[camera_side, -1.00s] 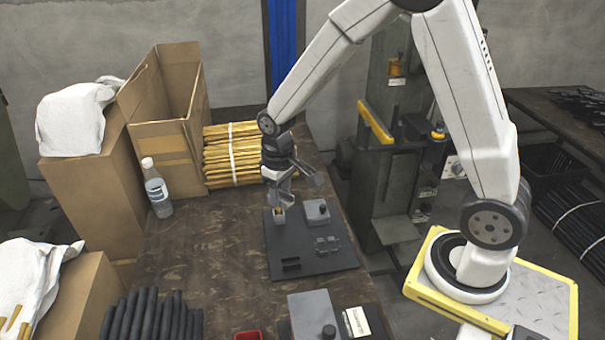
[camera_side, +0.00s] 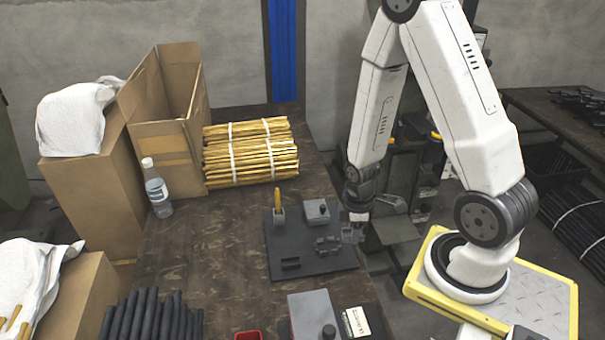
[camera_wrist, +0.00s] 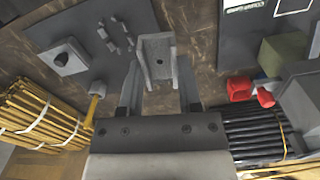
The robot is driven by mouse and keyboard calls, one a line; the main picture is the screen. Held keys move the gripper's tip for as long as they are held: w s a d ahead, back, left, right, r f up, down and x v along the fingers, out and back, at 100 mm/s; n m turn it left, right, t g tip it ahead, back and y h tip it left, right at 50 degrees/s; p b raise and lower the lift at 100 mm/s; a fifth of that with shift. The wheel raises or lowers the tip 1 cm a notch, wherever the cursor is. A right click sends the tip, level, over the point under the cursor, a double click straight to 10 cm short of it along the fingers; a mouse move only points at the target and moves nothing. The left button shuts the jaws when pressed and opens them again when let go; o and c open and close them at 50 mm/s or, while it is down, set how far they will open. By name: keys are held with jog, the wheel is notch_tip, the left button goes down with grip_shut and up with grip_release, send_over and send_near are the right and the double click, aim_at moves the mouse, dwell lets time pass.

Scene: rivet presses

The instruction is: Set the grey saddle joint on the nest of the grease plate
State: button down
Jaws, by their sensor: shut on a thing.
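My gripper (camera_side: 352,226) is low beside the right edge of the dark grease plate (camera_side: 283,248). In the wrist view my gripper (camera_wrist: 160,90) is shut on the grey saddle joint (camera_wrist: 156,50), a channel-shaped piece with a small hole. The joint's lower end lies between the fingers. In the side view the joint is small and hard to make out under the gripper. The plate bears a cluster of small raised grey pieces (camera_side: 327,245), which looks like the nest and also shows in the wrist view (camera_wrist: 115,36). The joint is apart from it.
On the plate stand a grey pot (camera_side: 280,217) with a yellow stick and a knobbed grey block (camera_side: 316,212). Yellow rods (camera_side: 250,155) lie behind.

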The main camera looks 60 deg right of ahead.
jog(key=shift+n, duration=0.9)
jog(key=shift+s+d+f, duration=0.1)
jog(key=shift+s+f, duration=0.1)
jog(key=shift+s, duration=0.5)
jog(key=shift+s+d+f, duration=0.1)
jog(key=shift+s+f, duration=0.15)
jog(key=shift+s, duration=0.4)
jog(key=shift+s+d+f, duration=0.1)
jog(key=shift+s+f, duration=0.1)
jog(key=shift+s, duration=0.5)
send_over(327, 248)
jog(key=s, duration=0.1)
jog(key=f, duration=0.8)
jog(key=shift+s+a+f, duration=0.15)
jog(key=shift+s, duration=0.05)
jog(key=shift+w+f, duration=0.5)
jog(key=shift+f, duration=0.05)
jog(key=shift+w+d+f, duration=0.2)
jog(key=shift+f, duration=1.6)
